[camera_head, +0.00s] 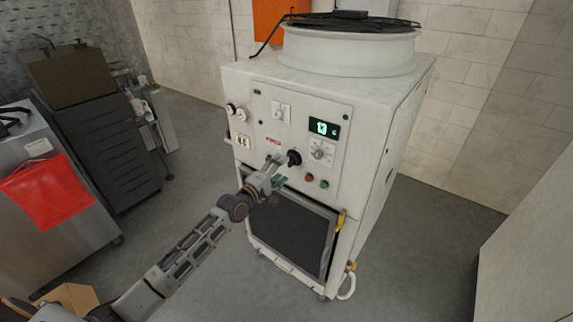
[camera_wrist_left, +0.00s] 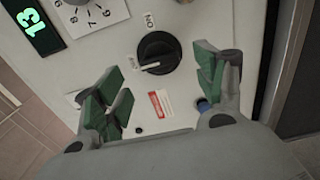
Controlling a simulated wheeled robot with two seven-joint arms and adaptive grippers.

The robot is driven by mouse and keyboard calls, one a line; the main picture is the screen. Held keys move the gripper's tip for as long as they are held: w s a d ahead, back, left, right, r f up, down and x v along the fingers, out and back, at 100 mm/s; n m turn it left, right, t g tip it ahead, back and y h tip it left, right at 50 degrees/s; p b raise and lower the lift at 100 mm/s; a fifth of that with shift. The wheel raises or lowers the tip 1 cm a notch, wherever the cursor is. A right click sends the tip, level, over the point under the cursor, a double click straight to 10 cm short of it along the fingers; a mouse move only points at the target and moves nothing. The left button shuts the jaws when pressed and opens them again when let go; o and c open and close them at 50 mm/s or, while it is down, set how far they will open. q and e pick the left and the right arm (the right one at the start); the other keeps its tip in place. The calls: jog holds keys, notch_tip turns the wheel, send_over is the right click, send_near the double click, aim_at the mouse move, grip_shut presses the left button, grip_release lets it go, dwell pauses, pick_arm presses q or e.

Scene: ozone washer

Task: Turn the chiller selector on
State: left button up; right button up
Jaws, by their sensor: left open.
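The chiller (camera_head: 390,130) is a white cabinet with controls on its upper front. Its selector is a round black knob (camera_head: 294,158), which also shows in the left wrist view (camera_wrist_left: 159,53). The knob's white pointer lies toward the left in the wrist view, apart from the ON label (camera_wrist_left: 149,20), which looks upside down there. My left gripper (camera_head: 276,175) is just in front of the panel. In the wrist view its green-padded fingers (camera_wrist_left: 164,92) are spread on either side, below the knob, with nothing between them. I cannot see contact with the knob. My right gripper is not in view.
The lit display (camera_head: 324,128) and a numbered dial (camera_head: 321,151) are beside the selector. Red (camera_head: 309,177) and green (camera_head: 324,184) buttons sit below. A dark grille (camera_head: 290,232) fills the lower front. Open floor (camera_head: 410,250) lies to the right.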

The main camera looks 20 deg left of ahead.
aim_at(289, 162)
pick_arm(q)
jog(key=shift+x, duration=1.8)
jog(key=shift+w+d, duration=0.1)
jog(key=shift+w, duration=0.15)
jog(key=c, duration=1)
jog(key=shift+c, duration=0.2)
